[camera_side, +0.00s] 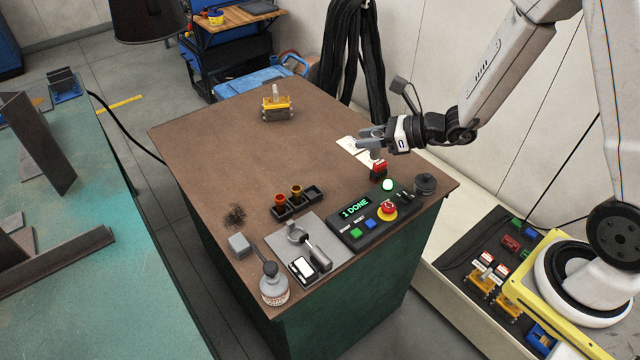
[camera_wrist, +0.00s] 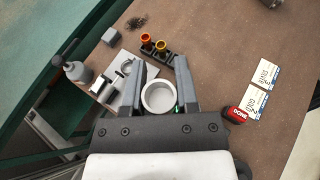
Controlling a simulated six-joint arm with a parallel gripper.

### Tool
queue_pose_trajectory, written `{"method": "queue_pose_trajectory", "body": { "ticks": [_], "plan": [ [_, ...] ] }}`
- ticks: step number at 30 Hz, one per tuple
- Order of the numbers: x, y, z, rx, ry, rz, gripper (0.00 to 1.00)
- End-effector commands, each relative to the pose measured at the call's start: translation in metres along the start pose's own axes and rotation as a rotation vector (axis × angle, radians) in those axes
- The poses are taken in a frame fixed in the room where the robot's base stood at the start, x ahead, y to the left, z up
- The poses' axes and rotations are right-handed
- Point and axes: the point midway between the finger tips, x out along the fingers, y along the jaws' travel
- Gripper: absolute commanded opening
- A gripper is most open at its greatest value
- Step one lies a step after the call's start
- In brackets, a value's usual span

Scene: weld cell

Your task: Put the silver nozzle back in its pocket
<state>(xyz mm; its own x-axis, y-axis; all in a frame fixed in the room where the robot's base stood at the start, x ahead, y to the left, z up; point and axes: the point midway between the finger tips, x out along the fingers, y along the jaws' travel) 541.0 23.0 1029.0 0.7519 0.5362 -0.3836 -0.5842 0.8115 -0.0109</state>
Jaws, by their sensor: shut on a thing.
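My gripper (camera_side: 368,137) is above the right part of the brown bench and is shut on the silver nozzle (camera_side: 376,150). In the wrist view the nozzle is a round, pale grey ring (camera_wrist: 158,98) between the two fingers of my gripper (camera_wrist: 160,78). The black nozzle rack (camera_side: 290,212) lies on the bench, left of and nearer the camera than my gripper. An orange-red nozzle (camera_side: 280,200) and a brass nozzle (camera_side: 296,191) stand in it. Its right-end pocket (camera_side: 313,193) looks empty.
A red DONE piece (camera_side: 378,166) stands below my gripper, beside white cards (camera_side: 352,145). A control box (camera_side: 375,222) showing "1 DONE" lies in front. A grey plate (camera_side: 285,240) with a tool, a bottle (camera_side: 273,288) and a yellow fixture (camera_side: 276,106) are also on the bench.

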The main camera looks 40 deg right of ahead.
Motion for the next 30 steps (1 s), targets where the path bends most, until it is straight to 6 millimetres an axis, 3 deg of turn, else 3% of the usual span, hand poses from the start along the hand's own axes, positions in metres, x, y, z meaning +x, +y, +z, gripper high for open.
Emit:
{"method": "queue_pose_trajectory", "body": {
  "ticks": [6, 14, 23, 30],
  "plan": [
    [-0.012, -0.019, 0.002, 0.051, -0.001, -0.1, 0.0],
    [-0.013, -0.02, 0.002, 0.06, -0.001, -0.113, 0.0],
    [0.005, -0.006, -0.008, 0.08, -0.012, -0.119, 0.0],
    [0.029, 0.016, -0.027, 0.099, -0.015, -0.152, 0.0]
  ]
}}
